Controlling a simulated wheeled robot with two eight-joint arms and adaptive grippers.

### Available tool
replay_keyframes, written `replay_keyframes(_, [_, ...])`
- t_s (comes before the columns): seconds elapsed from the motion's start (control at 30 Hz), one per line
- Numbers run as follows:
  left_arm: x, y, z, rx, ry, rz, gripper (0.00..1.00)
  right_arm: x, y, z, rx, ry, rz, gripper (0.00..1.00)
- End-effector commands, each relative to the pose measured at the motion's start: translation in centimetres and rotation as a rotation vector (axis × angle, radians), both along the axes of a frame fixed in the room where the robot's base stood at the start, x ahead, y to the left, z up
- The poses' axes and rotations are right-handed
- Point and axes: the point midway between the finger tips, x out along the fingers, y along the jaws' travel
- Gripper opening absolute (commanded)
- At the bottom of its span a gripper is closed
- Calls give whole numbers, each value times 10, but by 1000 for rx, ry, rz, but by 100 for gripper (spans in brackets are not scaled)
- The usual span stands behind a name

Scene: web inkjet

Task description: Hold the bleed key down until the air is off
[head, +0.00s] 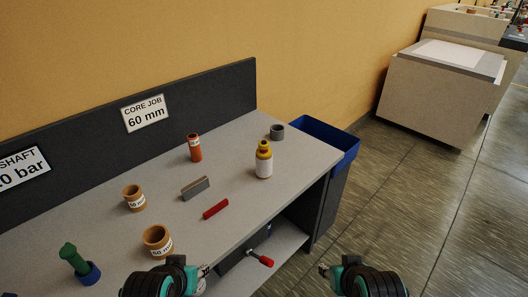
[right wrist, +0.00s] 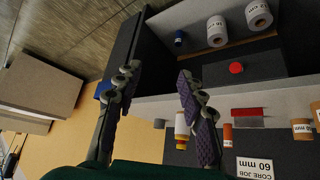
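A red-tipped handle (head: 266,261) sticks out from a dark unit under the bench's front edge. In the right wrist view, which is upside down, a round red knob (right wrist: 236,68) shows on a dark box. No part is labelled as the bleed key, so I cannot tell which it is. My right gripper (head: 324,270) is to the right of the handle, apart from it; its fingers stand apart with nothing between them in the right wrist view (right wrist: 158,95). My left gripper (head: 204,271) is left of the handle at the bench front; its finger opening is unclear.
The grey bench (head: 240,165) carries a yellow-topped bottle (head: 264,160), an orange canister (head: 194,148), a red bar (head: 215,209), a grey block (head: 195,188), brown cores (head: 134,198) and a green-handled tool (head: 74,258). A blue bin (head: 330,140) stands at the right end. Floor beyond is clear.

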Motion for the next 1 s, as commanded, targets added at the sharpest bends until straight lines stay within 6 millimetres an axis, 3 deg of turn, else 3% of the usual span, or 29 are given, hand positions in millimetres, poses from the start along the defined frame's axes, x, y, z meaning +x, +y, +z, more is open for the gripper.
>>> replay_keyframes(0.33, [0, 0, 0, 0, 0, 0, 40, 0, 0, 0, 0, 0, 0, 40])
replay_keyframes(0.37, [0, 0, 0, 0, 0, 0, 40, 0, 0, 0, 0, 0, 0, 37])
replay_keyframes(0.5, [0, 0, 0, 0, 0, 0, 40, 0, 0, 0, 0, 0, 0, 0])
replay_keyframes(1.0, [0, 0, 0, 0, 0, 0, 40, 0, 0, 0, 0, 0, 0, 0])
